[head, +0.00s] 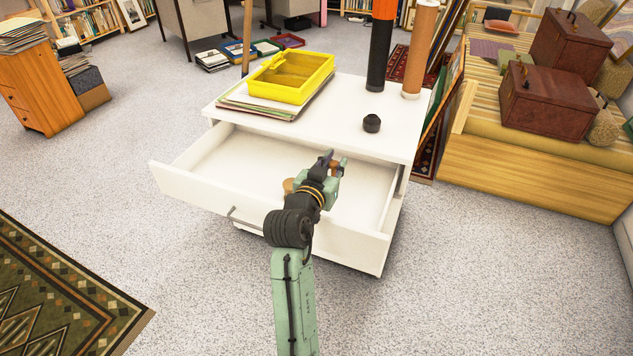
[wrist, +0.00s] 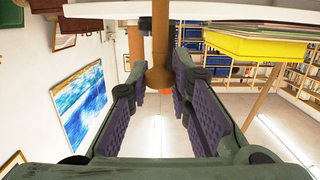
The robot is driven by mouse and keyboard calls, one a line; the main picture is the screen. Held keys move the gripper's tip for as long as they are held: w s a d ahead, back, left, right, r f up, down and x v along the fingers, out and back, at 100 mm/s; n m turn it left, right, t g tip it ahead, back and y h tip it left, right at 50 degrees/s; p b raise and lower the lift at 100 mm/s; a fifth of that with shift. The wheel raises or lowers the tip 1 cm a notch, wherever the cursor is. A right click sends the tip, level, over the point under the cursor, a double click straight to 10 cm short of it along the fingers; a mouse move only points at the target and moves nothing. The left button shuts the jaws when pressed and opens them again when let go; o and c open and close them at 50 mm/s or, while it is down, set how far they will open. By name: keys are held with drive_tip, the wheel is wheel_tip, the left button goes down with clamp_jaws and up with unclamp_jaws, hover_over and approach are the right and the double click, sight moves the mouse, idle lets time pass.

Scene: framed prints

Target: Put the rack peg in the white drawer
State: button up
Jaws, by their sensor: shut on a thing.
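The white drawer (head: 250,160) is pulled open from the white cabinet (head: 310,110), and the part of its inside that shows looks empty. My gripper (head: 332,168) is over the right part of the open drawer, near the cabinet's front edge. It is shut on the rack peg (wrist: 159,45), a brown wooden piece with a rounded knob end, seen between the fingers in the wrist view. In the head view, a wooden bit of the peg (head: 289,186) shows left of my gripper. My wrist and gripper hide part of the drawer's inside and front.
A yellow tray (head: 290,78) lies on a stack of papers (head: 262,112) on the cabinet top. A small black knob-like object (head: 371,123) and tall upright tubes (head: 380,45) stand at the right. The drawer's left part is clear.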

wheel_tip(320, 180, down, 7)
drive_tip(key=shift+r, duration=0.2)
drive_tip(key=shift+f+b, duration=0.6)
drive_tip(key=shift+b, duration=0.15)
drive_tip(key=shift+s, duration=0.1)
